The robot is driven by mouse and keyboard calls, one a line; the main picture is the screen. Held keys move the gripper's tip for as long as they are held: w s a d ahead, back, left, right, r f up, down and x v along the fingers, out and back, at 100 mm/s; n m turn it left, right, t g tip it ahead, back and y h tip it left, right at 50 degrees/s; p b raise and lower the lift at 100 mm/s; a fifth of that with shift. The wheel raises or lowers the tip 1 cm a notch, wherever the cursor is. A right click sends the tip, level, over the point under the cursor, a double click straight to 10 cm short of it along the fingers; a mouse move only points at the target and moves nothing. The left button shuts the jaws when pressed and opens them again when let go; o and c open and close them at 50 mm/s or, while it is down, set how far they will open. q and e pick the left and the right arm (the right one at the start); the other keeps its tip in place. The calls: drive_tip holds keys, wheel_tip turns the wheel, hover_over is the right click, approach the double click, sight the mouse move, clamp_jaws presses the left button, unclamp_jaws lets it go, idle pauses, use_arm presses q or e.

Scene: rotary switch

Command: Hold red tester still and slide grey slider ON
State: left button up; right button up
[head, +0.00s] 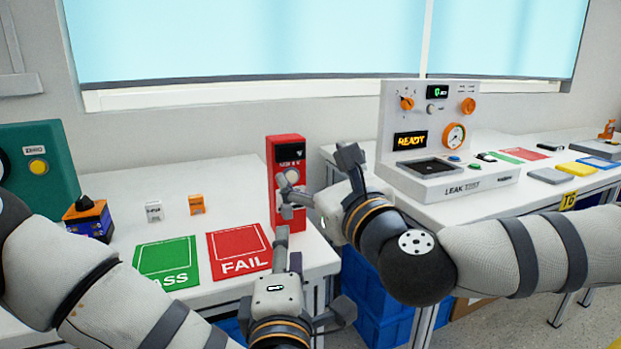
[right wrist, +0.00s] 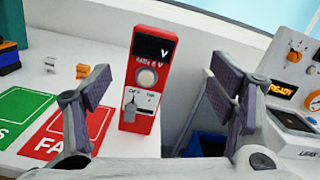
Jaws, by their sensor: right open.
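The red tester (head: 287,150) stands upright on the white table near its right corner; it also shows in the right wrist view (right wrist: 143,62). It has a dark display and a round pale knob. Its grey slider (right wrist: 130,107) is at the left of a white slot low on the front, under a blurred label that seems to read OFF. My right gripper (head: 318,181) is open in front of the tester; in its wrist view (right wrist: 158,92) the tester appears between the spread fingers, with gaps on both sides. My left gripper (head: 311,278) is lower, before the table edge, looking open and empty.
A green PASS mat (head: 167,262) and a red FAIL mat (head: 238,251) lie left of the tester. Small white (head: 153,210) and orange (head: 196,204) blocks stand behind. A leak-test station (head: 447,180) is on the right table, beyond a gap with blue bins (head: 378,318).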

sight(290, 160)
drive_tip(key=w+a+m, duration=0.1)
drive_tip(key=w, duration=0.2)
drive_tip(key=w+a+m, duration=0.1)
drive_tip(key=w+a, duration=0.1)
drive_tip(key=w, duration=0.2)
drive_tip(key=w+a+f+m, duration=0.1)
drive_tip(key=w, duration=0.3)
drive_tip(key=shift+a+g+h, duration=0.3)
drive_tip(key=shift+a, duration=0.05)
